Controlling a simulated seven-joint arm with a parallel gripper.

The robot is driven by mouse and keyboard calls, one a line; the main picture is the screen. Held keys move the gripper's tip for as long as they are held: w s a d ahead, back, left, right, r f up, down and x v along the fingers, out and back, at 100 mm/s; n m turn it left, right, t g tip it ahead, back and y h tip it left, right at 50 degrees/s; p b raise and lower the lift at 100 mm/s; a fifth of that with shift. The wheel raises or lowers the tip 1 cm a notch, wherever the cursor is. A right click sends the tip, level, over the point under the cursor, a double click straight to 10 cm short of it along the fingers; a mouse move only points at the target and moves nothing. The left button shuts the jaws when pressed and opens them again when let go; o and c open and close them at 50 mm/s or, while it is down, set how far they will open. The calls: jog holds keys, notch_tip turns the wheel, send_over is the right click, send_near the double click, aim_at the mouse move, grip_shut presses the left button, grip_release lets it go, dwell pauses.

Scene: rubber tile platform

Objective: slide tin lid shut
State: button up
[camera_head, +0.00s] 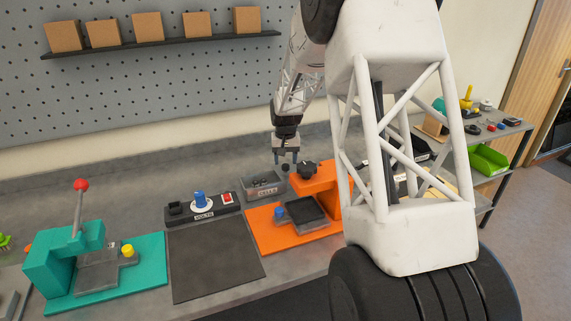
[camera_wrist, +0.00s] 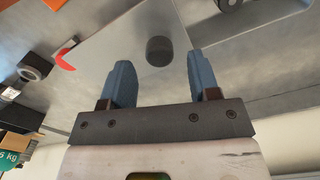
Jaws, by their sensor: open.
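The grey metal tin (camera_head: 262,187) with a dark label on its front stands at the back of the bench, left of the orange fixture. Its top looks at least partly open, with a dark inside. A small dark knob (camera_head: 285,168) shows at its back right. In the wrist view a dark round knob (camera_wrist: 158,51) stands on a smooth pale plate (camera_wrist: 120,45) that looks like the lid. My gripper (camera_head: 287,158) is over the tin's back right. Its two blue fingers (camera_wrist: 160,72) are open, with the knob between and slightly beyond them, no contact visible.
The orange fixture (camera_head: 262,234) is close on the right. A dark switch box (camera_head: 200,208) with a blue knob stands to the left, behind a black mat (camera_head: 215,265). A teal press (camera_head: 75,250) with a red-tipped lever is farther left. My arm hides the bench's right part.

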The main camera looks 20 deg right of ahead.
jog(key=shift+f, duration=1)
grip_shut()
jog(key=shift+a, duration=0.1)
